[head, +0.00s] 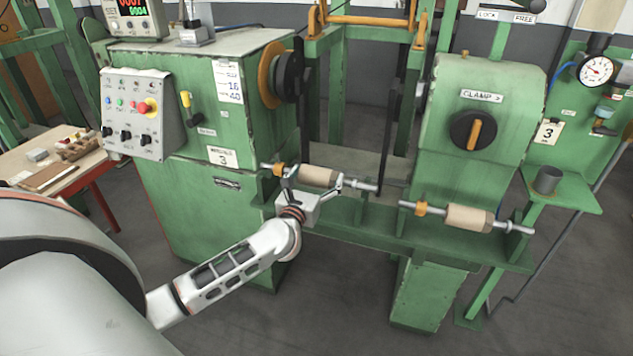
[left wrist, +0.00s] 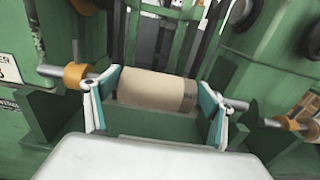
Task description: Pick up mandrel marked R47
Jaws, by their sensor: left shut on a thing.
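Two mandrels lie along the front of the green winding machine. Each has a tan cylinder on a steel shaft with an orange collar. My left gripper (head: 313,187) is at the left mandrel (head: 318,176), its fingers at the two ends of the tan cylinder, shut on it. In the left wrist view the fingers (left wrist: 158,100) flank that mandrel's cylinder (left wrist: 150,88). The right mandrel (head: 468,218) lies apart, to the right; its orange collar shows at the right edge of the left wrist view (left wrist: 288,122). No R47 mark is legible on either mandrel. My right gripper is out of view.
The headstock cabinet (head: 215,120) with its control box (head: 138,112) stands left. The tailstock (head: 480,120), with a CLAMP label and black knob, stands right. A side shelf (head: 565,190) holds a grey cup (head: 547,180). A workbench (head: 55,185) with small items is far left.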

